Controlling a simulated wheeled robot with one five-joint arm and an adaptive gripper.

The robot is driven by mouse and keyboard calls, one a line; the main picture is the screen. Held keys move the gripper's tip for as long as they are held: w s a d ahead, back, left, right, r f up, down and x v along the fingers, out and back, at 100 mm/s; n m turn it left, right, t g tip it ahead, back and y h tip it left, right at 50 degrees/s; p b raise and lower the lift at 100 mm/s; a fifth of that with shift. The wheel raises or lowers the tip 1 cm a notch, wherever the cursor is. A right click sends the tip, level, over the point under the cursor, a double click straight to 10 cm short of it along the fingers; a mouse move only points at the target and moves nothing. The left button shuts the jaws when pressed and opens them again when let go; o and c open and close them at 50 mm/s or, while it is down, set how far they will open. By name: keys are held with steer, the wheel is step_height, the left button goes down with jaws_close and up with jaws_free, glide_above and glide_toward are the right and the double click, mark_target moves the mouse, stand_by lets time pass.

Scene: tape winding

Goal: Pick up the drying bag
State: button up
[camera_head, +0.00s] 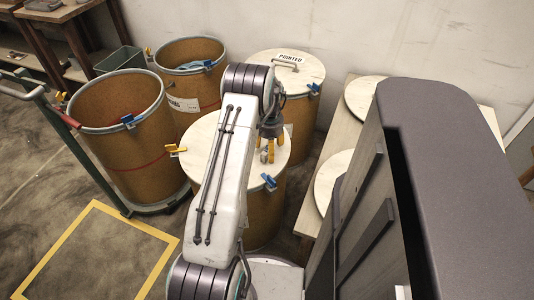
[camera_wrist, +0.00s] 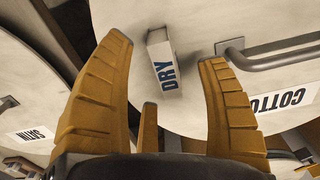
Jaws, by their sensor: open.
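The drying bag (camera_wrist: 163,62) is a small white packet marked "DRY" in blue. In the wrist view it lies on a round white lid (camera_wrist: 195,25), beside the lid's grey handle (camera_wrist: 285,56). My gripper (camera_wrist: 163,55) has its yellow fingers spread, with the bag between and beyond the tips. Nothing is held. A third, shorter finger shows low in the middle. In the head view my gripper (camera_head: 268,150) hangs low over the front drum's white lid (camera_head: 213,145). I cannot clearly make out the bag there, as my arm and fingers cover that part.
A lid marked "PRINTED" (camera_head: 312,71) covers the drum behind. Two open brown drums (camera_head: 128,150) (camera_head: 190,85) stand at left, one on a green trolley (camera_head: 40,95). Loose lids (camera_head: 326,178) lie on a wooden bench at right. Yellow tape (camera_head: 58,240) outlines bare floor.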

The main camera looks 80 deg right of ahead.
steer(key=shift+f, duration=0.75)
steer(key=c, duration=1.3)
steer(key=shift+r, duration=0.1)
